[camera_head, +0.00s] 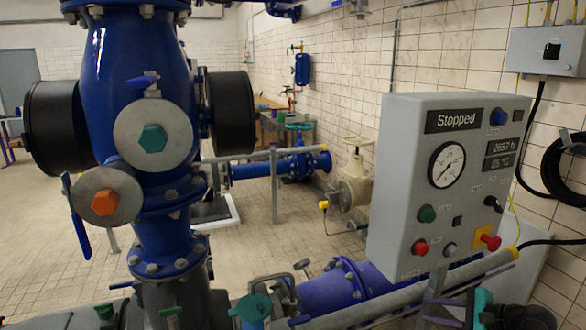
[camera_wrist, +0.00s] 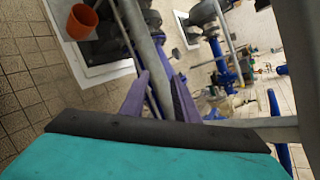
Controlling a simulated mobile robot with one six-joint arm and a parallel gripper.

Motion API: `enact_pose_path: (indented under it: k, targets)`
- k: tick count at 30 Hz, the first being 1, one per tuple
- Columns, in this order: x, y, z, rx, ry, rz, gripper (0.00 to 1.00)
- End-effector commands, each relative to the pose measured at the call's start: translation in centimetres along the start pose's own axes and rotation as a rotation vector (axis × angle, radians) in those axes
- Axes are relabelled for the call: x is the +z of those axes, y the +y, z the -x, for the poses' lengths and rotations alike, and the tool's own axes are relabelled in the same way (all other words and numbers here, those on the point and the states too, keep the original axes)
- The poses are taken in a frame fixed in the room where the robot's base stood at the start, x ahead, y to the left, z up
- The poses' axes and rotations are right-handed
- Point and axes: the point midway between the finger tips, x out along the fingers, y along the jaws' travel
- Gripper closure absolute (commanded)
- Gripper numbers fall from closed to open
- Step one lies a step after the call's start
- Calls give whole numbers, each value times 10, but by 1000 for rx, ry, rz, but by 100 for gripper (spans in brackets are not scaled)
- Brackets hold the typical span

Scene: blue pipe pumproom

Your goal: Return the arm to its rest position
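My gripper (camera_head: 425,311) is at the bottom right of the head view, low in front of the grey control box, its purple fingers pointing left. In the wrist view my gripper (camera_wrist: 161,78) has its two purple fingers apart with nothing held between them. A grey pipe and the tiled floor show beyond the fingers. The arm behind the gripper is mostly cut off by the head view's lower edge.
The grey control box (camera_head: 400,240), reading "Stopped", stands close above my gripper. A grey rail (camera_head: 360,307) with a yellow end runs beside it. Blue pipework (camera_head: 150,60) fills the left. An orange bucket (camera_wrist: 82,21) stands upper left in the wrist view. Open floor (camera_head: 260,245) lies behind.

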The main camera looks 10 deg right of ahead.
Motion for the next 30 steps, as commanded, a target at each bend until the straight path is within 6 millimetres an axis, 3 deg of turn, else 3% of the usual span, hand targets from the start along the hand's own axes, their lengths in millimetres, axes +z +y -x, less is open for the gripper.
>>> enact_pose_path:
  k: [1, 6, 15, 24, 30]
  targets:
    - [0, 15, -20, 44, -3, 17, 72]
    - [-1, 67, -73, 185, -4, 87, 72]
    - [4, 167, -148, 444, -27, 244, 72]
    - [13, 274, -196, 705, -80, 436, 72]
    - [19, 346, -212, 881, -134, 582, 72]
